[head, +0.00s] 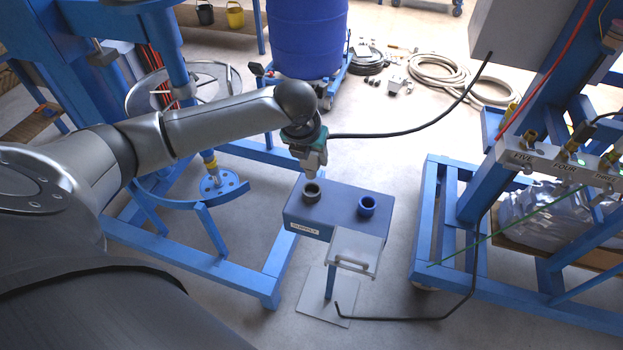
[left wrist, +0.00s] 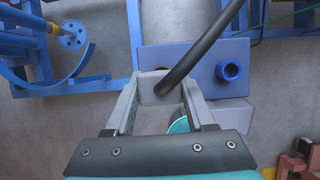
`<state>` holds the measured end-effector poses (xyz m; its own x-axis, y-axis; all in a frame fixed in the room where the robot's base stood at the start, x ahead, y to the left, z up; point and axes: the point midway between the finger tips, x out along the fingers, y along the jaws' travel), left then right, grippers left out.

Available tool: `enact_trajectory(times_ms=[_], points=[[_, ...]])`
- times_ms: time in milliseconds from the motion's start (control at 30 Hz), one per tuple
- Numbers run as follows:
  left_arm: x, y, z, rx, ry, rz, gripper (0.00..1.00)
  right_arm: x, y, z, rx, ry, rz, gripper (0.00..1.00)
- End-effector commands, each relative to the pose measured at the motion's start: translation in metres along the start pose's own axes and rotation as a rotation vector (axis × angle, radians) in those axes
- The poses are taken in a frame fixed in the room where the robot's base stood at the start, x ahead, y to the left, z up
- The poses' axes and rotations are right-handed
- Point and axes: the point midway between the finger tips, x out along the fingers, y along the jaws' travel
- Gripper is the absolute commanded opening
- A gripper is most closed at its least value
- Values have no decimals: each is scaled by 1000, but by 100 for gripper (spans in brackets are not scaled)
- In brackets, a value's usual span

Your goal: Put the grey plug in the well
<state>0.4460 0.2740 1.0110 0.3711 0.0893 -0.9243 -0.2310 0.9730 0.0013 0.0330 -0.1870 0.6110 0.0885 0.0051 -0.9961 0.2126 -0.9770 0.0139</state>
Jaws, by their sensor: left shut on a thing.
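My left gripper (head: 313,170) is shut on the grey plug (left wrist: 152,88), which shows as a grey block between the fingers in the left wrist view. A thick black cable (left wrist: 196,62) runs from it. The gripper points down just above a dark-rimmed well (head: 311,193) on a blue-grey box (head: 338,207). Whether the plug touches that rim, I cannot tell. A second, blue-rimmed well (head: 367,205) stands to the right on the same box; it also shows in the left wrist view (left wrist: 229,70). My right gripper is not in view.
A small stand with a handled plate (head: 357,247) is just in front of the box. Blue frames flank it, with a curved rail (head: 205,203) at left and a labelled hose rack (head: 560,165) at right. A blue drum (head: 306,38) stands behind. The cable hangs to the right.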

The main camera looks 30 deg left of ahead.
Motion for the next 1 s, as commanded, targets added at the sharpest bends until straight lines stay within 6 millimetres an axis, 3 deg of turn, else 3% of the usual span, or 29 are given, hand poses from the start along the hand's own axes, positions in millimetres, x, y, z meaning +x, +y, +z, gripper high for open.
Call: enact_trajectory(times_ms=[100, 367, 600, 933, 967, 1000], points=[[20, 0, -9, -1, 0, 0, 0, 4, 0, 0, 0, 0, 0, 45], [38, -1, -16, -1, -1, -1, 0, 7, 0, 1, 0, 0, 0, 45], [68, 0, -28, -1, -2, 0, 0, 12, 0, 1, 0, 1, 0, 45], [70, 0, -28, -1, -3, 0, 0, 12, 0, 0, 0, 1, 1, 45], [70, 0, -29, -1, -2, 0, 57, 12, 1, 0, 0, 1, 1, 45], [70, 0, -29, -1, -2, 0, 61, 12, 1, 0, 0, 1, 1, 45]])
